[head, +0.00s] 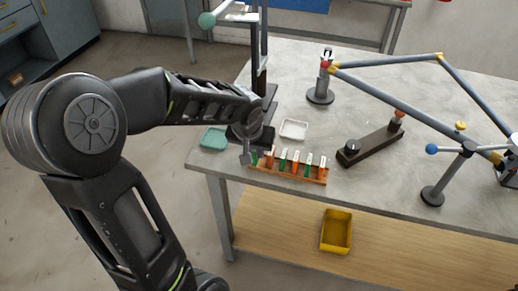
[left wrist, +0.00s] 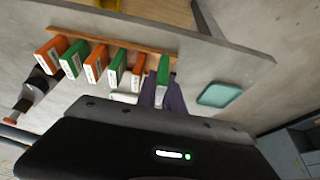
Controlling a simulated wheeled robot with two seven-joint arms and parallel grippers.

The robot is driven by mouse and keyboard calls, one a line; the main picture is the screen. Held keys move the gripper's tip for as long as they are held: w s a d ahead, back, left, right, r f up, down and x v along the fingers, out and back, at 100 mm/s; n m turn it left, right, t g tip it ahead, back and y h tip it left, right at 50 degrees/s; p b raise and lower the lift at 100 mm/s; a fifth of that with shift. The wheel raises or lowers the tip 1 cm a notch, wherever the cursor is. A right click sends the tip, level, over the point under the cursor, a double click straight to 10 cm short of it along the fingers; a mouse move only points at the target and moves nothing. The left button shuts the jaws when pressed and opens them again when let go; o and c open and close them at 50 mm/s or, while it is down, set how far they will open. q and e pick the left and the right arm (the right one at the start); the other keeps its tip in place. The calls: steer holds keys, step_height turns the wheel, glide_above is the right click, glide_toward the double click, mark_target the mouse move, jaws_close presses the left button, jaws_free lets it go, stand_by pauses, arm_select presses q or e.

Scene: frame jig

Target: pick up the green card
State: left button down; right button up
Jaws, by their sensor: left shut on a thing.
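An orange card rack (head: 288,174) stands near the table's front left corner with a row of upright orange and green cards. My left gripper (head: 248,157) is at the rack's left end in the head view. In the left wrist view its purple-grey fingers (left wrist: 161,94) are shut on a green card (left wrist: 163,69), the one at the end of the row. I cannot tell whether this card's lower edge is still in the rack. Other green cards (left wrist: 116,66) and orange cards (left wrist: 96,63) stand along the rack. My right gripper is not in view.
A teal tray (head: 214,138) lies left of the rack and a white tray (head: 293,129) behind it. A dark post stands behind my gripper. A dark bar fixture (head: 371,145) and a tubular frame (head: 400,100) are to the right. A yellow bin (head: 336,231) is on the lower shelf.

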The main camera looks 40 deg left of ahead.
arm_select(q)
steer(key=s+d+b, duration=0.2)
steer(key=s+b, duration=0.1)
steer(key=s, duration=0.4)
steer(key=s+d+b, duration=0.3)
steer(key=s, duration=0.4)
steer(key=shift+s, duration=0.15)
